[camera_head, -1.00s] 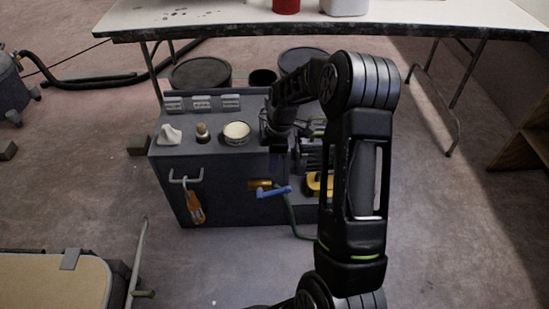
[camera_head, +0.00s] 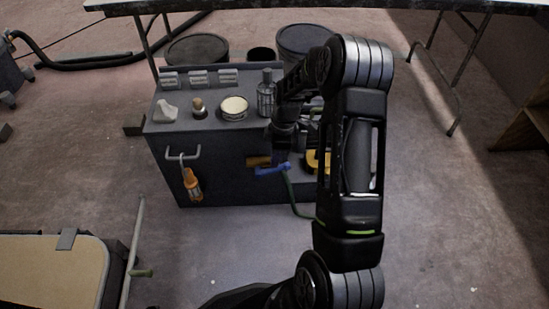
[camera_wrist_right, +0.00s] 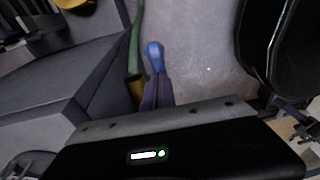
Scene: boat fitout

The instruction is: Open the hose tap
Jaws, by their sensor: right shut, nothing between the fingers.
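The hose tap has a brass body (camera_head: 258,162) on the front of a grey cabinet and a blue lever (camera_head: 270,170) that points right, nearly level. A green hose (camera_head: 290,190) runs down from it. My right gripper (camera_head: 284,158) is at the lever's right part, its fingers small and dark; I cannot tell whether they touch it. In the right wrist view the blue lever end (camera_wrist_right: 154,54) shows just past the fingers (camera_wrist_right: 157,93), with the brass body (camera_wrist_right: 134,88) and green hose (camera_wrist_right: 135,45) to the left. My left gripper is not in view.
On the cabinet top (camera_head: 180,125) stand a round tin (camera_head: 233,108), a small brush-like item (camera_head: 199,107), a white lump (camera_head: 166,110) and a dark bottle (camera_head: 266,95). An orange-handled tool (camera_head: 191,184) hangs in front. A yellow item (camera_head: 312,161) is right of the tap. Floor in front is clear.

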